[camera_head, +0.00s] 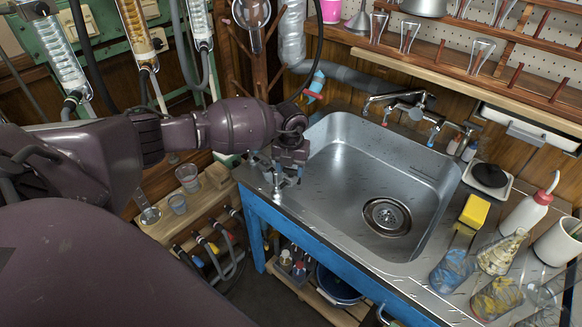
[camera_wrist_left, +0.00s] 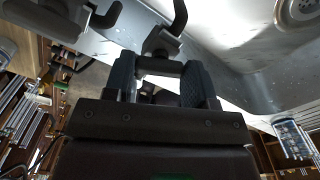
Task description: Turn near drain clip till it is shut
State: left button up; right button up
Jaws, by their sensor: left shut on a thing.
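My left gripper (camera_head: 290,158) reaches down at the left rim of the steel sink (camera_head: 340,165). In the left wrist view its two fingers (camera_wrist_left: 161,80) are shut on the dark cross bar of a grey fitting, which looks like the near drain clip (camera_wrist_left: 159,45). A curved dark tube rises from this fitting. A second similar fitting (camera_wrist_left: 72,15) with a bent tube is at the upper left and is not held. In the head view the gripper mostly hides the held clip. How far the clip is turned cannot be told. My right gripper is not in view.
The sink drain (camera_head: 387,217) lies to the right. Glass flasks (camera_head: 497,295), a yellow sponge (camera_head: 474,211) and a wash bottle (camera_head: 527,214) stand on the right counter. Glass cups (camera_head: 188,178) stand on a low wooden bench at the left. The sink basin is empty.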

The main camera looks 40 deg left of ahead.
pick_arm(q)
jog(key=m, duration=0.3)
jog(key=shift+m, duration=1.1)
jog(key=o, duration=0.9)
jog(key=shift+o, duration=0.2)
jog(key=shift+r, duration=0.1)
